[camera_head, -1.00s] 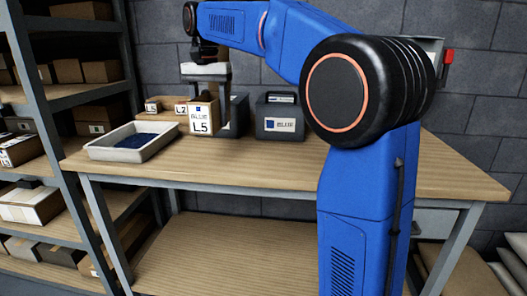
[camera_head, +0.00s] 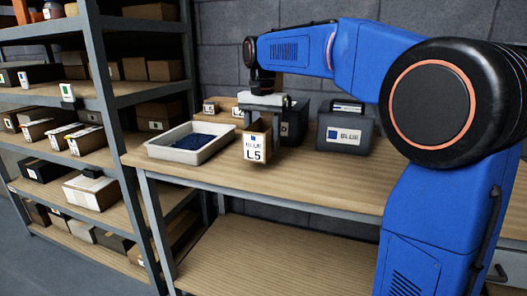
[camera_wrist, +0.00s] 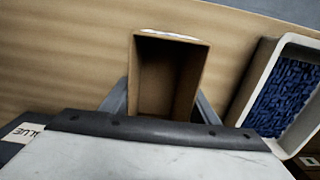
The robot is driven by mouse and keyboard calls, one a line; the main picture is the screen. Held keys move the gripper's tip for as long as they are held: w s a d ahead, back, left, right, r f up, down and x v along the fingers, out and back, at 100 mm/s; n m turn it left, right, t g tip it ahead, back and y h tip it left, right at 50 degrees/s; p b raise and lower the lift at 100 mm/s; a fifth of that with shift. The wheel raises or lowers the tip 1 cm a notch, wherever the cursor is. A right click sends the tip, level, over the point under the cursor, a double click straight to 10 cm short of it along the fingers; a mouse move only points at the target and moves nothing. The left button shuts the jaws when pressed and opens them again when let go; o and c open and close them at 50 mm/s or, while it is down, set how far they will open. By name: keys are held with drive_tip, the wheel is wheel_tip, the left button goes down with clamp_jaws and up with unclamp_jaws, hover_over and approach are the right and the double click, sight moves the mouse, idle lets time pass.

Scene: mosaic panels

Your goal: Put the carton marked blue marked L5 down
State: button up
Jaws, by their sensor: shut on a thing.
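The carton marked BLUE L5 (camera_head: 256,147) is a small brown box with a white label on its front. It hangs upright below my gripper (camera_head: 263,114), over the front part of the workbench (camera_head: 330,186), right of the grey tray. I cannot tell whether its bottom touches the bench top. In the wrist view the carton (camera_wrist: 168,75) is open at the top and looks empty. My gripper (camera_wrist: 160,103) has one finger on each side of it and is shut on it. The fingertips are partly hidden.
A grey tray (camera_head: 165,153) of small blue pieces stands left of the carton. A dark case marked BLUE (camera_head: 343,134), another dark case (camera_head: 293,122) and small labelled cartons (camera_head: 211,107) stand behind. A loaded shelf rack (camera_head: 103,100) is at left. Bench right of the carton is clear.

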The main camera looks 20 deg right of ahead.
drive_tip(key=shift+f, duration=1.5)
drive_tip(key=shift+f, duration=0.1)
drive_tip(key=o, duration=1.7)
wheel_tip(320, 180, up, 12)
